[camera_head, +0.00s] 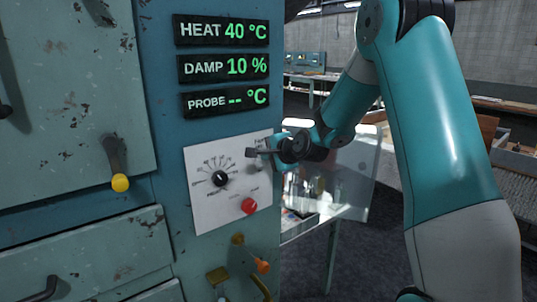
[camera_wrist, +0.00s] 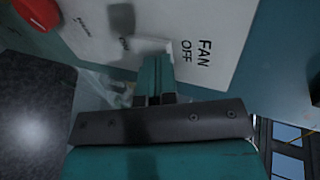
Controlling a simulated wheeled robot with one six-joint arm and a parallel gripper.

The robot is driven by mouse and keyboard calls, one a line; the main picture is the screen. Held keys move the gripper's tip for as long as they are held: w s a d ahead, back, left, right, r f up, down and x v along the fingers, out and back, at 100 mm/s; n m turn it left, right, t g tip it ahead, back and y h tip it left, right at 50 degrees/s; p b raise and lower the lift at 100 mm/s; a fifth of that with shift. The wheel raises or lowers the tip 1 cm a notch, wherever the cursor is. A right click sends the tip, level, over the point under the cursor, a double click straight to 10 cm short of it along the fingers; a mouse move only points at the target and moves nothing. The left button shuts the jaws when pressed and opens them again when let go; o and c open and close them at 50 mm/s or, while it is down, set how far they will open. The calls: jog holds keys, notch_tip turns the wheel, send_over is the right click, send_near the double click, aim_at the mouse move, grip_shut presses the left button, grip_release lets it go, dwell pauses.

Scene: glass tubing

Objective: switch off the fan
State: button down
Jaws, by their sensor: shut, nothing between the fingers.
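The fan's marking, reading FAN and OFF (camera_wrist: 195,51), is on a white control plate (camera_wrist: 235,25) in the wrist view. The same control plate (camera_head: 205,215) is on the blue-green cabinet in the head view. My gripper (camera_head: 252,153) is shut and empty at the plate's upper right, in front of the fan marking. In the wrist view my gripper's fingers (camera_wrist: 156,78) point at the plate beside the letters. A pale piece (camera_wrist: 150,46) shows just beyond the fingertips; I cannot tell whether it is the fan switch or whether I touch it. The switch's position is hidden.
The plate also carries a black dial knob (camera_head: 220,179) and a red knob (camera_head: 248,206), close below my gripper. Three green displays (camera_head: 224,67) are above. A yellow-tipped lever (camera_head: 119,182) is at left, and an orange valve handle (camera_head: 262,266) is below.

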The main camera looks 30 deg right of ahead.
jog(key=shift+w+r+p, duration=0.1)
jog(key=shift+w+p, duration=0.15)
jog(key=shift+p, duration=0.15)
jog(key=shift+r+p, duration=0.55)
jog(key=shift+r, duration=0.25)
jog(key=shift+s, duration=0.1)
